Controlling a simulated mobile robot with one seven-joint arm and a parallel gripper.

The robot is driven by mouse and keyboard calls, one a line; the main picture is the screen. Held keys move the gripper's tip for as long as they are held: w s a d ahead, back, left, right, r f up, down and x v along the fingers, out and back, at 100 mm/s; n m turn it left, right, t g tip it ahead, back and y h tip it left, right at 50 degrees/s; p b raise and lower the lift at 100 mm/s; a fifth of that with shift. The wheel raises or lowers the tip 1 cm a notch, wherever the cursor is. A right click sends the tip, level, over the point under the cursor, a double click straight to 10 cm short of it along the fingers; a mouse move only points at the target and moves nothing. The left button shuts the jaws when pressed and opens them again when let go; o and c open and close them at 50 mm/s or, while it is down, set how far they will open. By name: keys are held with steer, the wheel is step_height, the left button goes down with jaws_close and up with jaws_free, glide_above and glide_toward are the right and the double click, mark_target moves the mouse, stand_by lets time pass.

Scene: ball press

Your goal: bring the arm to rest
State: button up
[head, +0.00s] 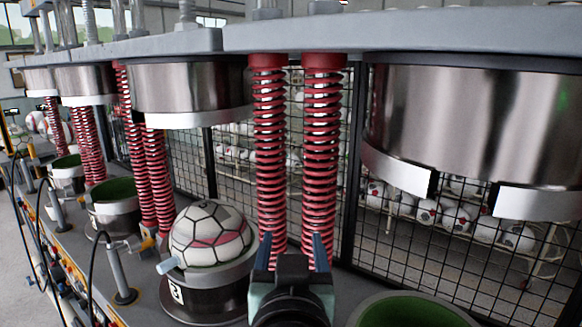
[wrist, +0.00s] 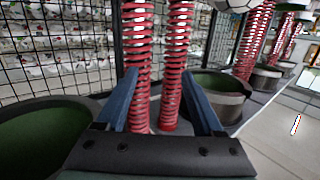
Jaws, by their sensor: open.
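My gripper (head: 292,243) is low in the middle of the head view, with two blue fingers spread apart and nothing between them. In the wrist view the open fingers (wrist: 161,85) frame red springs behind them. In the head view, a white ball (head: 208,232) with dark seams and a pink patch sits in a round metal mould (head: 215,297) to the left of my gripper.
An empty green-lined mould (head: 415,312) lies to the right of my gripper. Red springs (head: 270,150) stand behind it. Large metal press heads (head: 475,120) hang above. A mesh fence (head: 400,240) and racks of balls are behind. More presses line the left side.

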steer(key=s+r+t, duration=0.3)
steer(key=s+r, duration=0.1)
steer(key=r, duration=0.4)
steer(key=s+r+t, duration=0.4)
steer(key=s+r, duration=0.1)
steer(key=r, duration=0.4)
steer(key=s+r+t, duration=0.3)
steer(key=s+r, duration=0.1)
steer(key=r, duration=0.5)
steer(key=shift+s+t, duration=0.3)
steer(key=shift+a, duration=0.1)
